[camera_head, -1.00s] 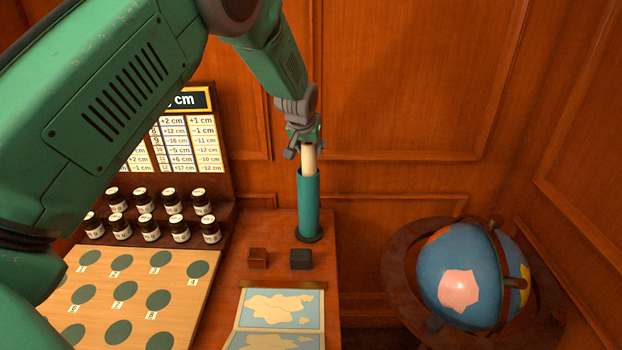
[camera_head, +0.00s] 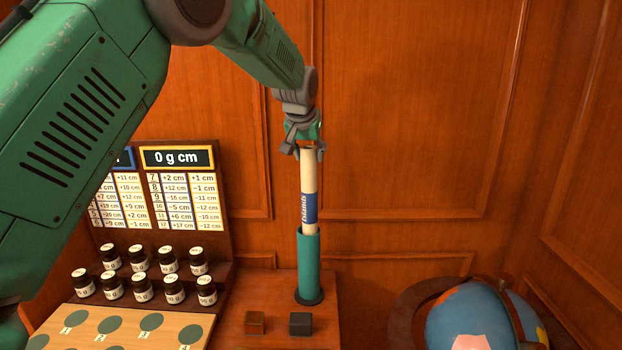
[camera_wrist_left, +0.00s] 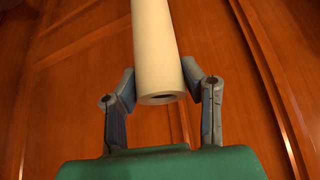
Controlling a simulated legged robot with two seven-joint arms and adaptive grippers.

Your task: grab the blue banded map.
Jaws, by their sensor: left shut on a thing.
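The blue banded map (camera_head: 309,180) is a cream roll with a blue band lettered "Islands". It stands upright, its lower end inside the teal tube (camera_head: 309,262) on the wooden desk. My left gripper (camera_head: 308,152) is shut on the map's top end from above. In the left wrist view, the roll (camera_wrist_left: 156,50) lies between the two fingers of the left gripper (camera_wrist_left: 162,88), its hollow end facing the palm. The map's bottom end is hidden in the tube. My right gripper is not in view.
Several dark labelled jars (camera_head: 140,274) stand left of the tube, before a board of number cards (camera_head: 184,200). Two small blocks (camera_head: 301,324) lie in front of the tube. A globe (camera_head: 478,318) stands at the lower right. Wood panelling is behind.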

